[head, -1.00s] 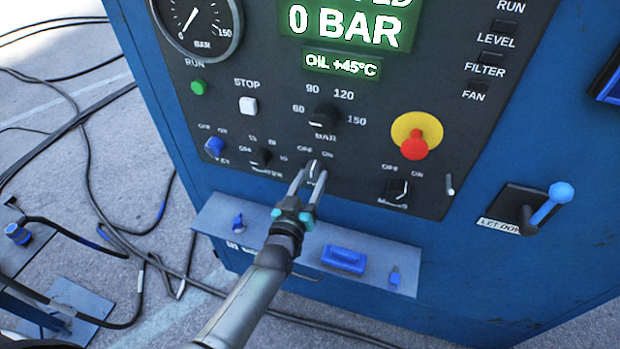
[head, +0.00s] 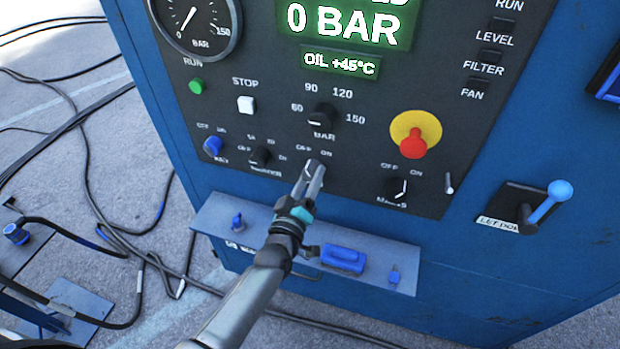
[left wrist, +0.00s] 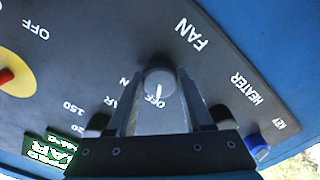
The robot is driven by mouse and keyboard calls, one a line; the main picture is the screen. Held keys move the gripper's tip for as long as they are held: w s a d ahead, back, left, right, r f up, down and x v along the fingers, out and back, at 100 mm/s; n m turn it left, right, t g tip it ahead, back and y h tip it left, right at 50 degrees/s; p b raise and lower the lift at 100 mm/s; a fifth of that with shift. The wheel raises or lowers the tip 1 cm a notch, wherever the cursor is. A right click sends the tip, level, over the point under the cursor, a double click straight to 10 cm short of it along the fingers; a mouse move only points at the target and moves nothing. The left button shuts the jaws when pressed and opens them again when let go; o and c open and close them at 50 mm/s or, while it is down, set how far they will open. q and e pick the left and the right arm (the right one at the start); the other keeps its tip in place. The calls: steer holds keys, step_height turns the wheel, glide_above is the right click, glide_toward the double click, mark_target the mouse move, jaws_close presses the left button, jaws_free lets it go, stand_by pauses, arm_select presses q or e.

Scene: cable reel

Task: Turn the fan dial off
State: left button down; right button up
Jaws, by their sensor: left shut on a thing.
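The pointer line points toward the OFF mark. In the head view the left gripper (head: 312,175) reaches the lower middle of the panel and partly hides the fan dial (head: 309,166). My right gripper is not in view.
A heater knob (head: 260,157) and blue key switch (head: 213,146) sit left of the dial. The mains switch (head: 397,187) and red emergency button (head: 413,145) are right. A shelf (head: 215,215) with blue items juts out below. A blue-tipped lever (head: 550,203) sticks out at right.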

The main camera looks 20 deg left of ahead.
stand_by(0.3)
arm_select(q)
steer(key=shift+c, duration=1.5)
jaws_free()
steer(key=shift+s, duration=0.1)
steer(key=s, duration=1.5)
steer(key=shift+a, duration=0.25)
steer(key=s+f+m+g+h+b, duration=0.1)
steer(key=s+f+m+g+b, duration=0.3)
steer(key=f, duration=1.2)
steer(key=s+f+m+g+b, duration=0.2)
steer(key=s+f+g, duration=0.35)
steer(key=f, duration=0.95)
steer(key=s+a+f+m+g+b, duration=0.2)
steer(key=s+f+g, duration=0.1)
steer(key=s+f, duration=0.5)
steer(key=s+a+f+m+g+y+b, duration=0.1)
steer(key=s+a+f+m+g+b, duration=0.1)
steer(key=s+f, duration=0.7)
steer(key=s+g+b, duration=0.1)
steer(key=s+g, duration=0.1)
steer(key=s, duration=0.2)
steer(key=shift+s+f+m+y, duration=0.25)
steer(key=shift+s+m+y, duration=0.05)
steer(key=shift+s, duration=0.05)
